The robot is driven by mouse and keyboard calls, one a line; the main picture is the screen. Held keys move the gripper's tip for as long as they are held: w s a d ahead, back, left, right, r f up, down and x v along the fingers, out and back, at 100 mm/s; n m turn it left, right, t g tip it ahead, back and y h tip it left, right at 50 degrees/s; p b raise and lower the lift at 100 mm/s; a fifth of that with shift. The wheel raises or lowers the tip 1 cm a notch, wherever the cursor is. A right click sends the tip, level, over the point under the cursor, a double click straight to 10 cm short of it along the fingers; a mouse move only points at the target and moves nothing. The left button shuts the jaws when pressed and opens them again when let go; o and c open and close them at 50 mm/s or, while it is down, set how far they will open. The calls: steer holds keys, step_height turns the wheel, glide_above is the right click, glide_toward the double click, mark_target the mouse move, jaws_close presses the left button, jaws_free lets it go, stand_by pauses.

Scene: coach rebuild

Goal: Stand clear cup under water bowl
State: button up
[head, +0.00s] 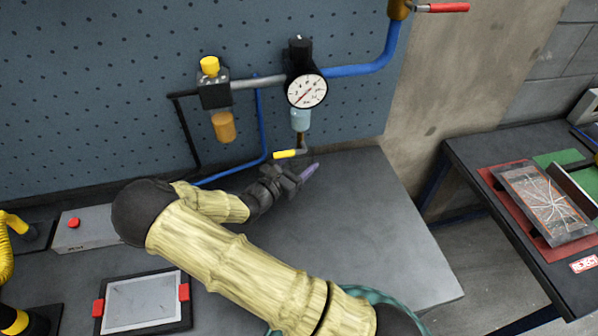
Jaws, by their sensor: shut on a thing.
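The water bowl (300,121) is the pale blue bowl under the pressure gauge (306,91) and its black knob, on the pegboard wall. A drain with a yellow lever (285,154) sits below it. My gripper (297,178) is low over the grey bench, below and close to the drain. It is shut on a slim purple thing (310,172) that sticks out past the fingertips, tilted up to the right. The fingers hide part of it, and I cannot tell whether it is the clear cup. No other cup shows.
An amber bowl (223,126) with a yellow cap hangs left of the gauge. Blue hoses (362,70) run along the wall. The bench (385,235) is bare right of my gripper. A framed plate (140,302) and grey button box (90,228) are at left. Another table (470,150) stands right, across a gap.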

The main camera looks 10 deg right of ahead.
steer(key=shift+f, duration=0.75)
steer(key=shift+s+f, duration=0.1)
steer(key=shift+f, duration=0.1)
steer(key=shift+w+f+p, duration=0.2)
steer(key=shift+f+p, duration=0.35)
steer(key=shift+f, duration=1.2)
steer(key=shift+f, duration=0.15)
steer(key=o, duration=1)
steer(key=shift+c, duration=0.2)
